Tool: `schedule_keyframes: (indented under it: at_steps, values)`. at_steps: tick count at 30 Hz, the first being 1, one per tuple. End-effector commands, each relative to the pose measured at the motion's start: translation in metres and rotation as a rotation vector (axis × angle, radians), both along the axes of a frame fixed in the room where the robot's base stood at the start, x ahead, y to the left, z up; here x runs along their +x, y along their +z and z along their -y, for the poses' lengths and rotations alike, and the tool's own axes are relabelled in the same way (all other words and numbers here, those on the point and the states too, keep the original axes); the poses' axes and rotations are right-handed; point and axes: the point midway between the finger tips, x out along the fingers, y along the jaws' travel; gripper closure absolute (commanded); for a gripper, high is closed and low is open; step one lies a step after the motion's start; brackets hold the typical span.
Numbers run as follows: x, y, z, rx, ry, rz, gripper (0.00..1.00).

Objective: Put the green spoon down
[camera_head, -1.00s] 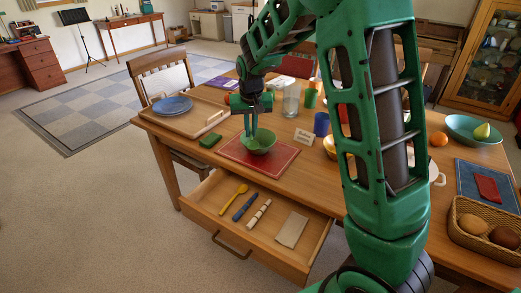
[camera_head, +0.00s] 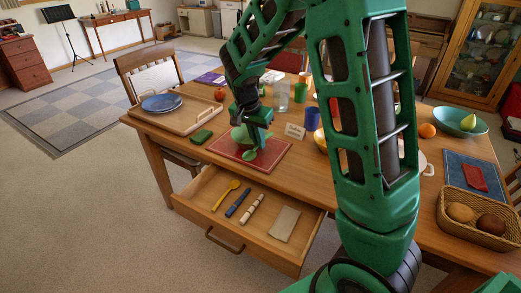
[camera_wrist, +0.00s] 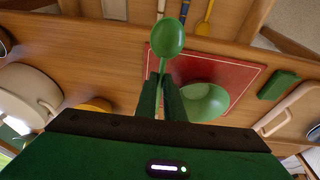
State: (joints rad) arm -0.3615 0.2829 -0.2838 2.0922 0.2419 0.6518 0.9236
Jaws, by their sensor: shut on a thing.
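The green spoon (camera_wrist: 167,38) is held in my gripper (camera_wrist: 162,82), which is shut on its handle. In the wrist view its bowl end points away from the jaws, over the edge of the red mat. In the head view the spoon (camera_head: 249,155) hangs below my gripper (camera_head: 257,140), over the red mat (camera_head: 270,160). A green bowl (camera_wrist: 206,100) stands on the mat beside the gripper. In the head view the bowl (camera_head: 239,133) is partly hidden by my gripper. I cannot tell whether the spoon touches the mat.
The open drawer (camera_head: 206,223) below the table edge holds a yellow spoon (camera_head: 228,191), a blue-handled utensil (camera_head: 238,203), a white-and-brown item (camera_head: 252,208) and a cloth (camera_head: 284,224). A green block (camera_head: 201,137), wooden tray (camera_head: 184,122) and blue cup (camera_head: 312,118) stand nearby.

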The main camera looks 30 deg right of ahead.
Motion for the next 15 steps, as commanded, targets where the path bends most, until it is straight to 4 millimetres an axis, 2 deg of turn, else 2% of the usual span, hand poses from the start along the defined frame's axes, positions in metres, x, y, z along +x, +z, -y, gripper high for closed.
schedule_keyframes:
  at_steps: [3, 9, 15]
  values:
    - [0.011, -0.016, 0.023, -0.002, -0.003, -0.003, 1.00]
    - [0.028, -0.039, 0.058, -0.002, -0.001, -0.002, 1.00]
    - [0.039, -0.054, 0.079, 0.000, 0.003, -0.002, 1.00]
